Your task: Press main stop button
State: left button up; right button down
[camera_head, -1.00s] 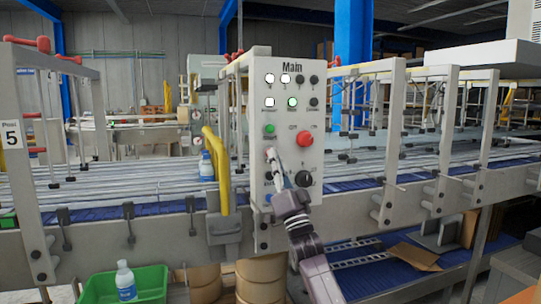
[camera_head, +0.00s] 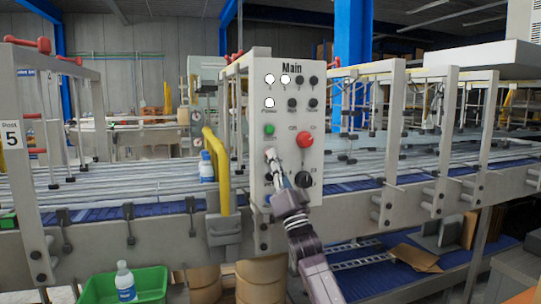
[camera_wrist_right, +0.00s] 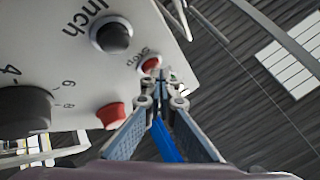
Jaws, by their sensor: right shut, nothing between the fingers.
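The grey control panel headed Main (camera_head: 285,120) stands upright in front of the conveyor. The small red stop button (camera_wrist_right: 150,65), labelled Stop, shows in the right wrist view, partly hidden behind my fingertips. My right gripper (camera_head: 270,156) is shut and empty, its tips at this button; it also shows in the right wrist view (camera_wrist_right: 157,76). I cannot tell for sure whether the tips are touching it. A larger red mushroom button (camera_head: 304,139) sits to the right, clear of the gripper. A green button (camera_head: 269,129) is just above the gripper. My left gripper is not in view.
A black button labelled Inch (camera_wrist_right: 112,36) and a black dial (camera_wrist_right: 25,108) sit close to the fingers. A yellow curved rail (camera_head: 216,170) stands left of the panel. A bottle (camera_head: 206,167) is on the conveyor. A green crate (camera_head: 150,282) is below.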

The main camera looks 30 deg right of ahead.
jog(key=shift+s+a, duration=0.2)
jog(key=shift+s, duration=0.6)
jog(key=shift+p, duration=0.3)
jog(key=s, duration=0.2)
jog(key=s+a+p, duration=0.1)
jog(key=s, duration=0.2)
jog(key=shift+a+p, duration=0.1)
jog(key=shift+p, duration=0.2)
jog(key=shift+w+f, duration=0.1)
